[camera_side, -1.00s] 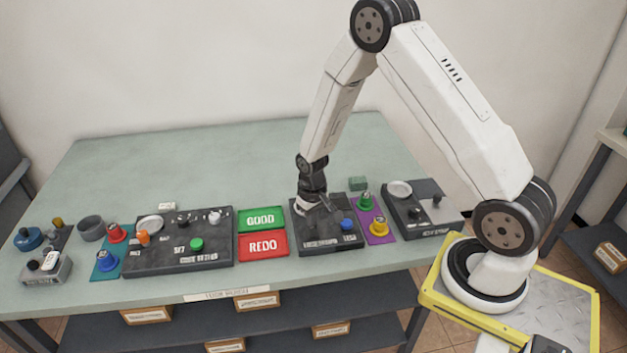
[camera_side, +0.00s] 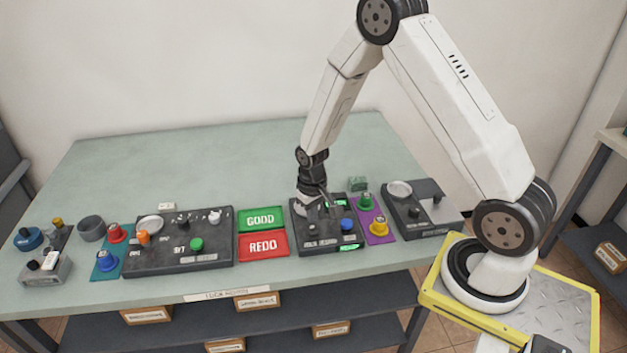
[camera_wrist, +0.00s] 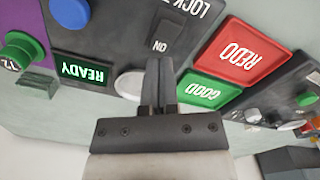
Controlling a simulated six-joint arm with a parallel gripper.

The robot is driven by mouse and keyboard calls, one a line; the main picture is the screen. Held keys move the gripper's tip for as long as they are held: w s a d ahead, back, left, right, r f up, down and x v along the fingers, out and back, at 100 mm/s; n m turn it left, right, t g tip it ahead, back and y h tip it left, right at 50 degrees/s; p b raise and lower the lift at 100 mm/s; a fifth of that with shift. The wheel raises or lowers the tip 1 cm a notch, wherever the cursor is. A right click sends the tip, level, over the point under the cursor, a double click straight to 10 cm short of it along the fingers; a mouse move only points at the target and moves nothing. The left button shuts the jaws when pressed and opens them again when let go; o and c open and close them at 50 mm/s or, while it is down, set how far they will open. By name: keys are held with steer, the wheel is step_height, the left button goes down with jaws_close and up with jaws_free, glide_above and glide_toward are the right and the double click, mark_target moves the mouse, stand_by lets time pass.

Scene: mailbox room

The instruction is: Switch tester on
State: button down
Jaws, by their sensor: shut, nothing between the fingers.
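In the wrist view, a black switch (camera_wrist: 173,22) with an "ON" label stands on the panel, and a "READY" display (camera_wrist: 83,72) glows green. My gripper (camera_wrist: 159,64) is shut and empty, its tips close to the "ON" label; contact cannot be told. In the side view my gripper (camera_side: 316,222) is low over the panel and hides part of it.
Left of the tester lie a green GOOD mat (camera_side: 262,219) and a red REDO mat (camera_side: 263,245). A larger control panel (camera_side: 180,257) stands further left. A purple mat (camera_side: 375,224) with green and yellow knobs and another dark panel (camera_side: 428,226) are on the right. The back of the table is clear.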

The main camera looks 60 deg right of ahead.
mark_target(312, 228)
steer(key=shift+r, duration=2.35)
steer(key=s+a+r+n+t, duration=0.2)
steer(key=s+a+r+n, duration=0.1)
steer(key=s+a+r, duration=0.5)
steer(key=s+r, duration=0.1)
steer(key=s, duration=0.2)
steer(key=shift+r+t, duration=0.3)
steer(key=shift+r, duration=0.1)
